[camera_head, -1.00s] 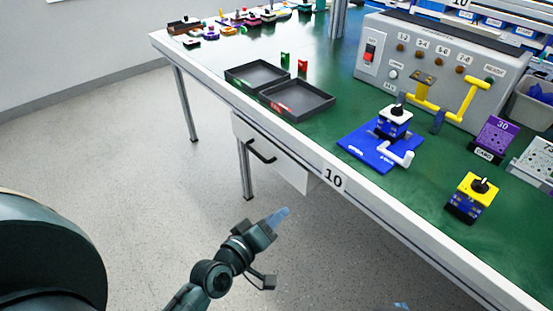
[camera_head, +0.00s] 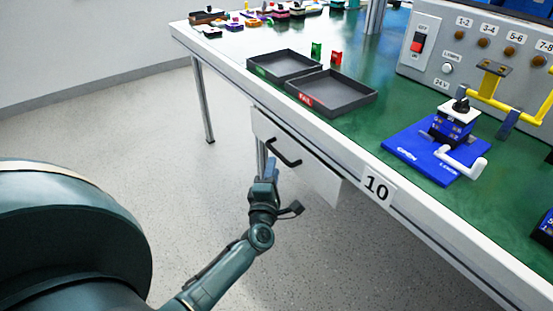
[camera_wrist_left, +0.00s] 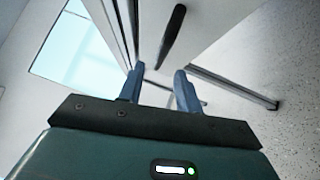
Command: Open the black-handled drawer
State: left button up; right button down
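The white drawer (camera_head: 318,180) sits under the front edge of the green-topped table and looks closed. Its black handle (camera_head: 284,151) is a bar on the drawer's front. My left gripper (camera_head: 268,167) is just below and in front of the handle in the head view, apart from it as far as I can tell. In the left wrist view the black handle (camera_wrist_left: 173,33) lies beyond the fingertips. The two blue fingers of the left gripper (camera_wrist_left: 158,78) are spread with nothing between them. My right gripper is in neither view.
Two dark trays (camera_head: 333,92) and a blue base with a rotary switch (camera_head: 418,148) are on top. A table leg (camera_head: 203,100) stands left. Floor in front is clear.

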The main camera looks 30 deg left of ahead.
pick_arm(q)
jog(key=x, duration=0.5)
jog(key=shift+w+b, duration=0.15)
jog(key=shift+b, duration=0.2)
jog(key=shift+c, duration=0.5)
grip_shut()
